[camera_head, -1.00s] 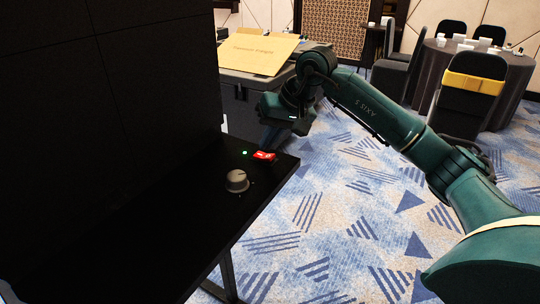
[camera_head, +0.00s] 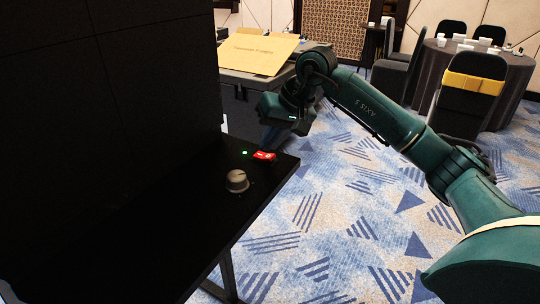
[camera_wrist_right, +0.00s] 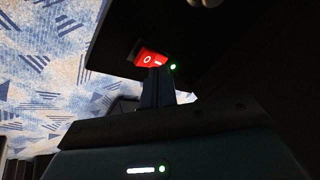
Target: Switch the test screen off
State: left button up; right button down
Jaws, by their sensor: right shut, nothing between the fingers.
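A red rocker switch (camera_head: 264,156) with white marks sits on the black shelf (camera_head: 205,205) near its right edge, beside a small lit green lamp (camera_head: 245,153). The dark screen wall (camera_head: 110,90) stands behind the shelf and shows no picture. My right gripper (camera_head: 272,138) is just behind the switch, its fingers dark and partly hard to make out. In the right wrist view the gripper (camera_wrist_right: 158,85) is shut and empty, its fingertips close below the red switch (camera_wrist_right: 150,59). I cannot tell whether they touch. The green lamp (camera_wrist_right: 173,67) is lit there too. My left gripper is not in view.
A grey knob (camera_head: 237,181) stands on the shelf in front of the switch. A dark case (camera_head: 240,98) with a tan board (camera_head: 259,52) stands behind. A round table (camera_head: 470,75) with chairs is at the back right.

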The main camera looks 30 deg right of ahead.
aim_at(264, 155)
jog(key=shift+f, duration=0.1)
jog(key=shift+s+d+f+b, duration=0.1)
jog(key=shift+f+b, duration=0.2)
jog(key=shift+b, duration=0.15)
jog(key=shift+s+f+b, duration=0.15)
jog(key=shift+f+b, duration=0.2)
jog(key=shift+f, duration=0.05)
dwell(0.5)
jog(key=shift+r, duration=0.1)
jog(key=shift+w+r+p, duration=0.25)
jog(key=shift+r+p, duration=0.4)
jog(key=shift+r, duration=0.1)
jog(key=r+p, duration=0.1)
jog(key=w+r+p, duration=0.1)
jog(key=r, duration=0.1)
jog(key=a+r+p, duration=0.1)
jog(key=p, duration=0.1)
jog(key=shift+w+r, duration=0.15)
jog(key=shift+r, duration=0.25)
dwell(0.4)
